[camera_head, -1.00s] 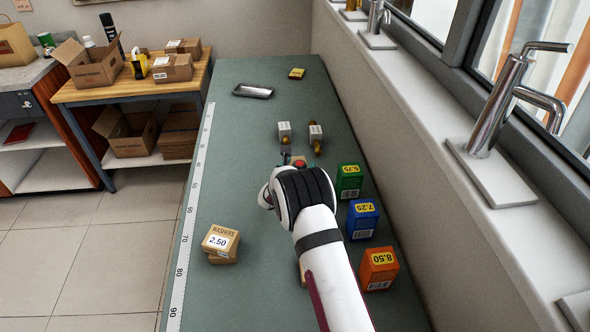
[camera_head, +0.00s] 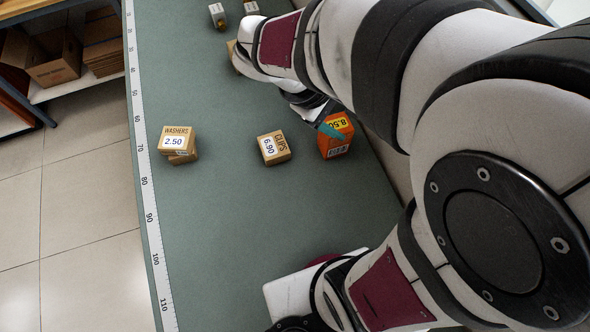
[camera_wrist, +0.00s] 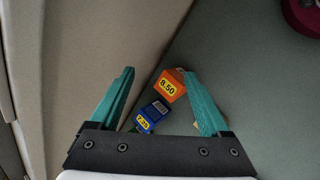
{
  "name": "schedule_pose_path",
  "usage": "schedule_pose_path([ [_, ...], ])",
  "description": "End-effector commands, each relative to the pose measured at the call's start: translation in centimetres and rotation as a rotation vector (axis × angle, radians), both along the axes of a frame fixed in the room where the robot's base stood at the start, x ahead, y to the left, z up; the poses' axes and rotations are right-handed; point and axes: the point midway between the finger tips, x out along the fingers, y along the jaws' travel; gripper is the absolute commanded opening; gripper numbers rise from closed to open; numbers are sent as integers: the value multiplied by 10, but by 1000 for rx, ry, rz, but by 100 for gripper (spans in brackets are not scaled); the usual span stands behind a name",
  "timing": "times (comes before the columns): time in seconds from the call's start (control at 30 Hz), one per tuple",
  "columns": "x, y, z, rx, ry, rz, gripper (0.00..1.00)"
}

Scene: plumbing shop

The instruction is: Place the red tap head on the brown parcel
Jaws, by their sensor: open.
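My gripper (camera_head: 326,124) is low over the right side of the green bench, beside the orange 8.50 box (camera_head: 337,142). In the wrist view my gripper (camera_wrist: 157,72) is open, with its teal fingers apart and nothing held. The orange box (camera_wrist: 170,86) appears between and beyond the fingers. No red tap head can be made out in the current views; my arm covers much of the bench. A plain brown box (camera_head: 234,58) shows partly behind my arm; I cannot tell whether it is the parcel.
A washers box stack (camera_head: 176,142) stands at left and a clips box (camera_head: 272,149) at the middle of the bench (camera_head: 215,230). A blue box (camera_wrist: 151,114) is near the orange one. Two grey-white tagged items (camera_head: 217,15) lie at the back. The front-left bench is clear.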

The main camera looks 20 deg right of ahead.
Motion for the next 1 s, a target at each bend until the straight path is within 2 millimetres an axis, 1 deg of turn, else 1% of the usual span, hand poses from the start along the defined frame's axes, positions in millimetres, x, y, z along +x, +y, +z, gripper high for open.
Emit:
schedule_pose_path([
  [0.03, -44, 19, -1, 158, -70, -227, 80],
  [0.07, -67, 37, -4, 261, -100, -366, 80],
  [0.1, -90, 61, -7, 383, -129, -525, 80],
  [0.13, -103, 78, -8, 464, -142, -624, 80],
  [0.2, -121, 109, -7, 607, -158, -791, 80],
  [0.23, -126, 118, -7, 650, -160, -839, 80],
  [0.3, -131, 132, -5, 709, -161, -903, 80],
  [0.37, -132, 135, -5, 725, -159, -919, 80],
  [1.0, -132, 135, -4, 724, -158, -915, 80],
])
